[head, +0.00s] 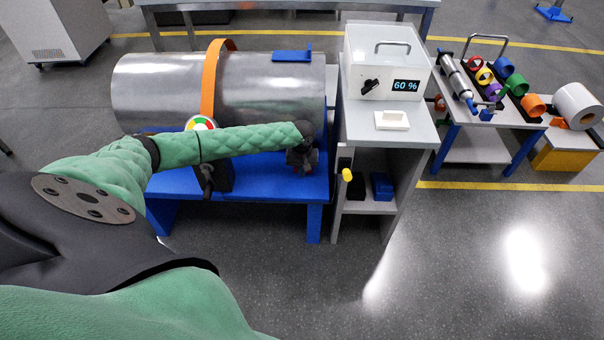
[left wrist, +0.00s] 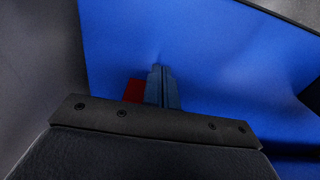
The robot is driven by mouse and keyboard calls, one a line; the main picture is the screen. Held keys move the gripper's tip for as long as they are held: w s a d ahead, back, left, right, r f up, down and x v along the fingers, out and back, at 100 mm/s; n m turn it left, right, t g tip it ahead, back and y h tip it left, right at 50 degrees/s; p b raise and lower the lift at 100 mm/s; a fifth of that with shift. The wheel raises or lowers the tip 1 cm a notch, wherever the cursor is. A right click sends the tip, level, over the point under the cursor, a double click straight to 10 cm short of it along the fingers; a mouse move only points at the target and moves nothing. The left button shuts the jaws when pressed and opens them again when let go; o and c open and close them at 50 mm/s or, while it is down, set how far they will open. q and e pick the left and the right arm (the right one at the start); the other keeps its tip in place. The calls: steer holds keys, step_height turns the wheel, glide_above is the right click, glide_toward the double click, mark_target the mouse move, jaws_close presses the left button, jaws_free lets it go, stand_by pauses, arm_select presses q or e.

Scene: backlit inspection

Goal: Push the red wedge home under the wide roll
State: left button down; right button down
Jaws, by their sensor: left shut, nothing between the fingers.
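The wide roll (head: 150,90) is a shiny metal cylinder lying on a blue table (head: 265,185), with an orange strap (head: 209,85) around it. My left arm reaches across the roll's front. My left gripper (head: 301,160) is low at the roll's right end, over the blue table. In the left wrist view its fingers (left wrist: 161,88) are shut and empty. The red wedge (left wrist: 133,91) shows there as a small patch just left of the fingers, its lower part hidden by my gripper. Whether they touch is unclear. My right gripper is out of view.
A round coloured gauge (head: 200,123) and a black clamp (head: 208,180) are in front of the roll.

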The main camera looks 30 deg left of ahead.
arm_select(q)
steer(key=shift+w+a, duration=0.4)
steer(key=shift+w, duration=0.15)
steer(key=shift+w+a+r+p, duration=0.2)
steer(key=shift+w+p, duration=0.3)
steer(key=shift+p, duration=0.05)
steer(key=shift+w+a, duration=0.15)
steer(key=shift+w, duration=0.1)
steer(key=shift+w+a+f, duration=0.15)
steer(key=shift+w+f, duration=0.05)
steer(key=shift+s+p, duration=0.1)
steer(key=shift+p, duration=0.25)
